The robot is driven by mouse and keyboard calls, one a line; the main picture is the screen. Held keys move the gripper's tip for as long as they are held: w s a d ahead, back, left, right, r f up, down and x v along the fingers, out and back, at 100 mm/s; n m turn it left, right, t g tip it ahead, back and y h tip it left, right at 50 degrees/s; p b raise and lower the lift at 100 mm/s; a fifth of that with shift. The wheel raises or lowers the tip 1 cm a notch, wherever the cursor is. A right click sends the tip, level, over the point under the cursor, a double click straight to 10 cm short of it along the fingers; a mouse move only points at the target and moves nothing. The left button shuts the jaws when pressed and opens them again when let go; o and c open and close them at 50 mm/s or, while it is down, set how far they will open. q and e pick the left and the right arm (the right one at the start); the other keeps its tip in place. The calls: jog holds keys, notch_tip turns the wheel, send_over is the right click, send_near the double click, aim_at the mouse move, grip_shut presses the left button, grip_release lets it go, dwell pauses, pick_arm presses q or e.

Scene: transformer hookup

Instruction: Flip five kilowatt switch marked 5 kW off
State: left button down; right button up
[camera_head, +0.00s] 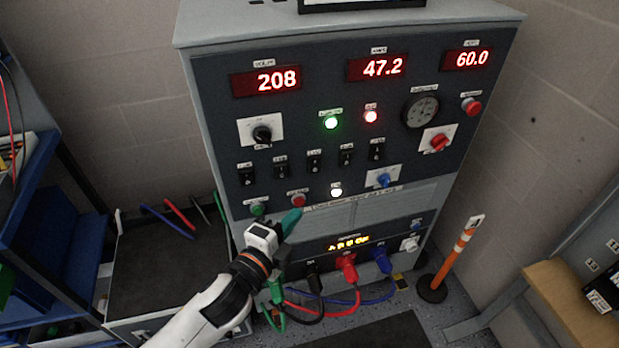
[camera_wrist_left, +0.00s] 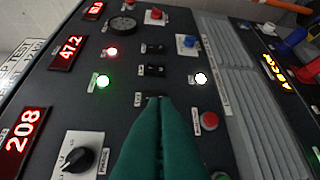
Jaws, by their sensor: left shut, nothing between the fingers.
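A row of several black rocker switches (camera_head: 314,161) with small labels runs across the middle of the dark control panel (camera_head: 225,130). The labels are too small to read, so I cannot tell which is marked 5 kW. My left gripper (camera_head: 292,219) is shut and empty, its green fingers in front of the panel, below the row in the head view. In the left wrist view the closed fingertips (camera_wrist_left: 153,103) overlap the edge of one switch; I cannot tell if they touch it. Two other switches, one of them (camera_wrist_left: 155,70), show clear beyond it. The fingers hide the rest of the row.
Red displays read 208 (camera_head: 277,81), 47.2 (camera_head: 383,68) and 60.0 (camera_head: 472,59). Green (camera_head: 331,123), red (camera_head: 371,116) and white (camera_head: 336,191) lamps glow. A red button (camera_head: 298,200) and blue knob (camera_head: 384,180) sit below the switches. Cables (camera_head: 350,292) plug in lower down.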

pick_arm(q)
jog(key=shift+w, duration=0.1)
jog(key=p, duration=0.1)
send_near(317, 170)
jog(key=s+d+x, duration=0.1)
jog(key=x, duration=0.4)
jog(key=shift+w+a, duration=0.1)
jog(key=shift+w, duration=0.8)
jog(key=shift+w+f+b, duration=0.15)
jog(key=shift+f+b, duration=0.2)
jog(key=shift+b, duration=0.2)
jog(key=shift+r, duration=0.3)
